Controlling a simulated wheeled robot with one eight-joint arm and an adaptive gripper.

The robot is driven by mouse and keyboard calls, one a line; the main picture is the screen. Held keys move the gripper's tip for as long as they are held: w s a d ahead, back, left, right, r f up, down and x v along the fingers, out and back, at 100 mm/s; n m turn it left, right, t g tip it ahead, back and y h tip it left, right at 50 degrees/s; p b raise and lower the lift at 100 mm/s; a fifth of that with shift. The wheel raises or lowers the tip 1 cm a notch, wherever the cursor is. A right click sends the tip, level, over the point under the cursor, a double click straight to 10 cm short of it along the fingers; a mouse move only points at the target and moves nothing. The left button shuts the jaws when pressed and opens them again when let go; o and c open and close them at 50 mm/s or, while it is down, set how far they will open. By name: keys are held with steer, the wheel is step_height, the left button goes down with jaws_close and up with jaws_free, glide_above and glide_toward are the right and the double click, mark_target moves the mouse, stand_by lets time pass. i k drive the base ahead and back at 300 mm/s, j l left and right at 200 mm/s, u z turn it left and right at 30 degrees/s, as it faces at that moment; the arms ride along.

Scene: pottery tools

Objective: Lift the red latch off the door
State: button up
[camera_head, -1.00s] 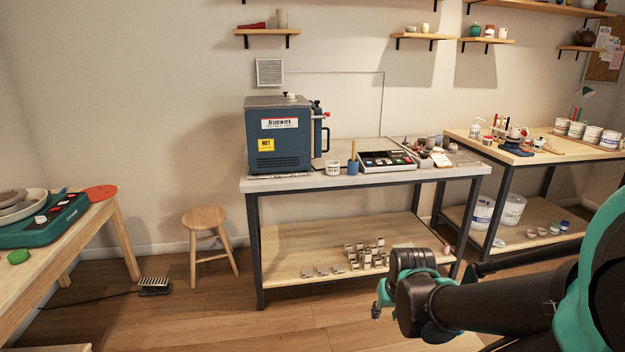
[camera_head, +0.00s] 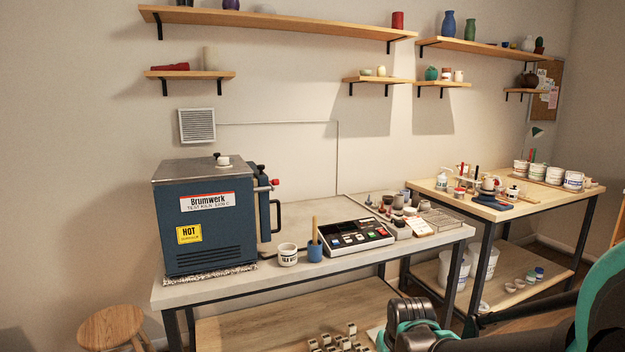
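The red latch (camera_head: 275,183) is a small red-ended piece at the upper right of the blue kiln (camera_head: 205,222), by the kiln's door (camera_head: 263,215). The door is seen nearly edge-on at the kiln's right side, with a dark handle (camera_head: 278,216) sticking out. It looks shut or nearly so, but I cannot tell which. Part of my arm, black and teal, shows at the lower right, well apart from the latch. My gripper's fingers do not show.
A wooden stool (camera_head: 110,325) is at lower left. A second table (camera_head: 455,205) stands at right.

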mark_target(272, 182)
steer(key=i+l+z, duration=0.2)
steer(key=z, duration=0.2)
steer(key=i+z, duration=0.85)
steer(key=i+j+z, duration=0.1)
steer(key=i+z, duration=0.15)
steer(key=z, duration=0.2)
steer(key=i+l+u, duration=0.1)
steer(key=i+u, duration=0.35)
steer(key=i+l+u, duration=0.15)
steer(key=u, duration=2.8)
steer(key=l, duration=0.1)
